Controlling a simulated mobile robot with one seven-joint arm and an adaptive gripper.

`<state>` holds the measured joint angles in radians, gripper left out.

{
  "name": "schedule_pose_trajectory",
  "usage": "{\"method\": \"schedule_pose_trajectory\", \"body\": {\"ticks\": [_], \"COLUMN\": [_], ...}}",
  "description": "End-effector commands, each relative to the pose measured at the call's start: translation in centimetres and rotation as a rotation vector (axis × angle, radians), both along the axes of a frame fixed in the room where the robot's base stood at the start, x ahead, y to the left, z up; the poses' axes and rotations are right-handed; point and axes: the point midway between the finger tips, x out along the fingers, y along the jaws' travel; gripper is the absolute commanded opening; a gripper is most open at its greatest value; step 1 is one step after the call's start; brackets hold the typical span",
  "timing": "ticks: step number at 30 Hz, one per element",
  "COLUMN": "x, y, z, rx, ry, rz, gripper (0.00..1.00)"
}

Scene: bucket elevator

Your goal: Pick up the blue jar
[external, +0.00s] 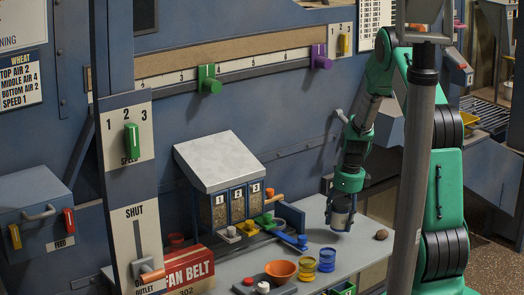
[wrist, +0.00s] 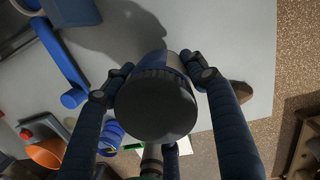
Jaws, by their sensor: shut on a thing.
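My gripper (external: 342,197) is over the right part of the grey table and points down. Its two fingers, also in the wrist view (wrist: 160,80), are closed on opposite sides of a jar (wrist: 156,106) with a round dark lid. A sliver of blue and a pale grey side show past the lid. In the external view the held jar (external: 341,217) looks mostly grey, with the fingers covering part of it. I cannot tell whether its base touches the table.
A blue-and-yellow container (external: 327,261) and a yellow one (external: 307,269) stand in front, beside an orange bowl (external: 280,270). A brown lump (external: 381,234) lies right of the jar. A blue-handled tool (external: 292,240) and a hopper box (external: 222,160) are left. Bare table (external: 352,250) lies in front.

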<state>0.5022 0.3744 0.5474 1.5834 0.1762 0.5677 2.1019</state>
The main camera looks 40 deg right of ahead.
Motion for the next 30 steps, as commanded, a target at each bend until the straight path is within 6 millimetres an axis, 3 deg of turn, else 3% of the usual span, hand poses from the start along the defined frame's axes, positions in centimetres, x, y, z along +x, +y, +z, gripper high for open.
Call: {"method": "schedule_pose_trajectory", "body": {"ticks": [6,13,30], "x": [-3.6,-6.1,-7.0], "y": [1.7,2.9,3.4], "z": [0.6,0.8,0.8], "rx": [-0.001,-0.001,-0.001], "ry": [0.0,-0.001,0.0], "rz": [0.0,0.0,0.001], "gripper": [0.18,0.18,0.18]}}
